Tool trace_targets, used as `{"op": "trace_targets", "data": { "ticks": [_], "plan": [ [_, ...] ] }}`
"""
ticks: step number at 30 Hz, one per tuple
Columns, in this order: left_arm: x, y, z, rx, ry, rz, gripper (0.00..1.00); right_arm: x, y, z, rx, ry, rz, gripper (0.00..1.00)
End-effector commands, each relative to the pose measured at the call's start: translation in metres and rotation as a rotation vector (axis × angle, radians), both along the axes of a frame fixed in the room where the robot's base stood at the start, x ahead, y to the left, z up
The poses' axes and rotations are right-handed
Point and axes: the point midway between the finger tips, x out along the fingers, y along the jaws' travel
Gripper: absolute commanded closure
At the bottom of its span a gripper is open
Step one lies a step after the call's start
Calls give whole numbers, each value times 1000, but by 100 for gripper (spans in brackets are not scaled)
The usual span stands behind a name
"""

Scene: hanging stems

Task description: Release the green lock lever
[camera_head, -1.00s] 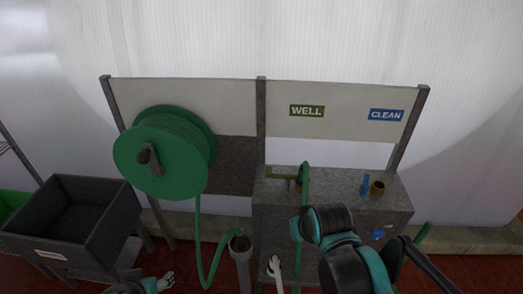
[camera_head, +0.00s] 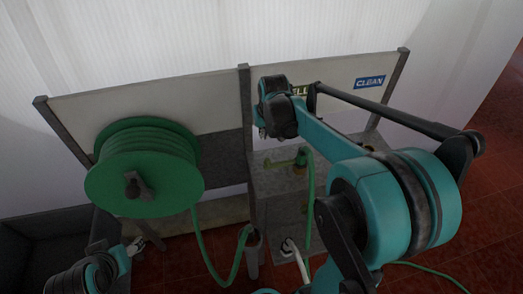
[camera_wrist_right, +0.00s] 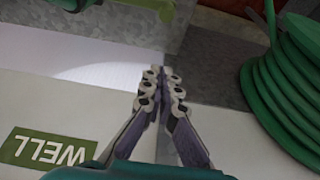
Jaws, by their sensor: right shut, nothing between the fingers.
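The olive-green lever (camera_head: 283,162) is on the grey cabinet below the WELL sign, at the coupling where a green hose (camera_head: 309,180) hangs. My right gripper (camera_head: 262,131) is above and left of the lever, apart from it, in front of the panel. In the right wrist view its fingertips (camera_wrist_right: 162,82) are together and empty, pointing toward the panel post and cabinet side. A green piece at the top edge of that view may be the lever; it is cut off. My left gripper (camera_head: 136,244) is low at the left below the reel, too small to judge.
A green hose reel (camera_head: 145,170) is left of the lever; it also shows in the wrist view (camera_wrist_right: 290,85). The WELL sign (camera_wrist_right: 45,149) is clear there but partly hidden by my right arm in the head view. A CLEAN sign (camera_head: 370,82) is at right. A grey pipe (camera_head: 251,252) stands below.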

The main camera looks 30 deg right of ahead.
Motion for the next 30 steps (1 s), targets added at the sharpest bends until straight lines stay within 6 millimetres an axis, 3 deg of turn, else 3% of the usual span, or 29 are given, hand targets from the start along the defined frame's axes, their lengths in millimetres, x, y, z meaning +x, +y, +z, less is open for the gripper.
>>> {"op": "trace_targets", "data": {
  "ticks": [8, 22, 24, 30],
  "plan": [
    [0, 0, -5, 0, 0, 0, 41, 4, -1, -11, 0, -1, 0, 100],
    [0, 0, -39, 0, 0, 0, 41, 34, -8, -101, 0, -1, 0, 100],
    [0, 0, -40, 0, 0, 0, 41, 18, -4, -96, 0, -1, 0, 100],
    [0, 0, -44, 0, 0, 0, 41, -3, 1, -95, 0, -1, 0, 100]
  ]
}}
